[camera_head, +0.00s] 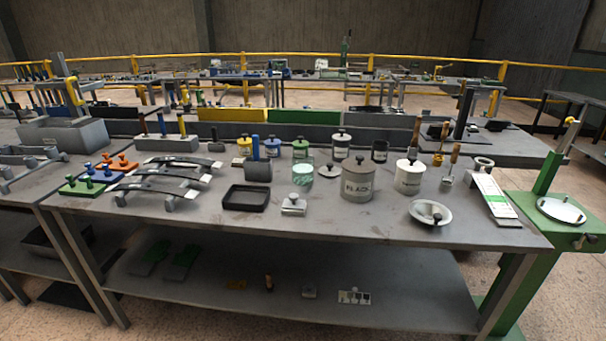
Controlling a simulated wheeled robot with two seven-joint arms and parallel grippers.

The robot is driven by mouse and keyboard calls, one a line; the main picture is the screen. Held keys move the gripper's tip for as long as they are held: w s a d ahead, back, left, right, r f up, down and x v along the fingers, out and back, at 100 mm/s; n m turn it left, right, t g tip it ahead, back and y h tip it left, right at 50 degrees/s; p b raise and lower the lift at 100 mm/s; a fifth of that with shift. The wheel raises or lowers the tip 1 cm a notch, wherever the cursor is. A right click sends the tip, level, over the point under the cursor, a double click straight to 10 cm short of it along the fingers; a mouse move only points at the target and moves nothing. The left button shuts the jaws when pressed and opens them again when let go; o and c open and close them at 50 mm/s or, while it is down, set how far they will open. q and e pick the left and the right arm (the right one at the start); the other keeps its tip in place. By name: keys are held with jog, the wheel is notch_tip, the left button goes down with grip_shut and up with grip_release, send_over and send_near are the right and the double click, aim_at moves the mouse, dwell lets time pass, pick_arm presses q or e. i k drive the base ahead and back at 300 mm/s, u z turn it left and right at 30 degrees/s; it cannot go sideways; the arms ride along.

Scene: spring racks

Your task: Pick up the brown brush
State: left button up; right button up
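A tool with a brown handle and a pale lower end, which looks like a brush (453,158), stands at the right part of the grey table (330,222), right of a white lidded can. A second brown handle (416,134) rises behind the white can (409,178); its lower end is hidden, so I cannot tell if it is also a brush. Neither of my grippers is in view.
A large grey can (358,182), a glass jar (302,175), a black tray (246,198) and a round white dish (430,213) stand on the table. A white-green strip (493,198) lies at the right edge. A green stand (545,180) is beside it. The front middle edge is clear.

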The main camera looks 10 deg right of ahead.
aim_at(140, 115)
jog(key=u, duration=0.4)
jog(key=k, duration=0.5)
jog(key=u, duration=1)
jog(key=k, duration=0.9)
jog(key=u, duration=0.65)
jog(key=i, duration=3.5)
jog(key=z, duration=0.9)
jog(key=i, duration=0.95)
jog(key=z, duration=1.7)
jog(key=i, duration=0.95)
jog(key=z, duration=0.95)
